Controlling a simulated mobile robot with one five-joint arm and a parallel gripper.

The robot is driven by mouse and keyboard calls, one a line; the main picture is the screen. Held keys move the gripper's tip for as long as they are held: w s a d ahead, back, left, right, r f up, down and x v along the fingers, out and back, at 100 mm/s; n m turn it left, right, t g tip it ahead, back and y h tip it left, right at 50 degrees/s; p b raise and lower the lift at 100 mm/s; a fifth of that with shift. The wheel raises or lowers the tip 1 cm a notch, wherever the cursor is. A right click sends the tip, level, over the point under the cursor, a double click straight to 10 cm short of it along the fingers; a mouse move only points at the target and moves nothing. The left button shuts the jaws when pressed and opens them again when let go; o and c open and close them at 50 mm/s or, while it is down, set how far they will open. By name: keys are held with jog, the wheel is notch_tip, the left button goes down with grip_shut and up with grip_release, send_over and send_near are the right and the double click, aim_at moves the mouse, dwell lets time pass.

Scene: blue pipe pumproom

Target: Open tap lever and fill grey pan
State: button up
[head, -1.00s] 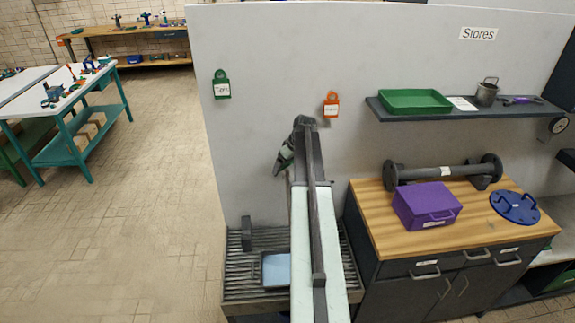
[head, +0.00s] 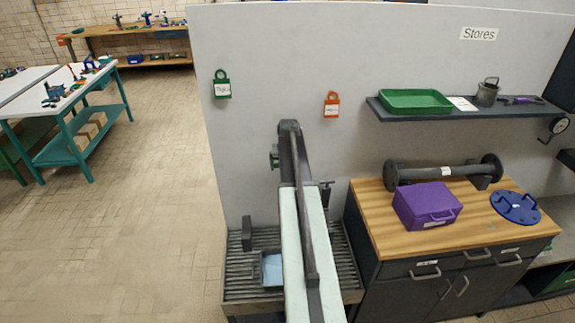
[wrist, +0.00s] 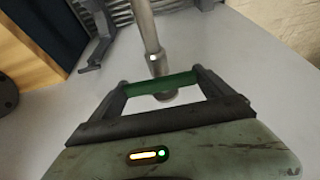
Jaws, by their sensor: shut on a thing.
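In the wrist view, my gripper (wrist: 160,86) has its two dark fingers shut on the green tap lever (wrist: 176,82), which spans between the fingertips. A grey metal pipe (wrist: 148,32) comes from the top of that view and ends at the lever. In the head view my arm hides the gripper and the lever. A dark fitting (head: 325,191) shows just right of my arm; I cannot tell whether it is part of the tap.
A dark upright block (head: 247,234) stands on the grate (head: 240,275) left of the pan. The grey wall panel (head: 250,150) is close behind my arm. A wooden-topped cabinet (head: 380,225) with a purple box (head: 425,203) stands at the right. The floor at left is clear.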

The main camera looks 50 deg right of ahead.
dwell(0.6)
jog(key=o, duration=1.1)
jog(key=shift+d, duration=0.1)
jog(key=shift+r, duration=0.1)
jog(key=p+v, duration=0.7)
jog(key=shift+r, duration=0.3)
jog(key=shift+s, duration=0.1)
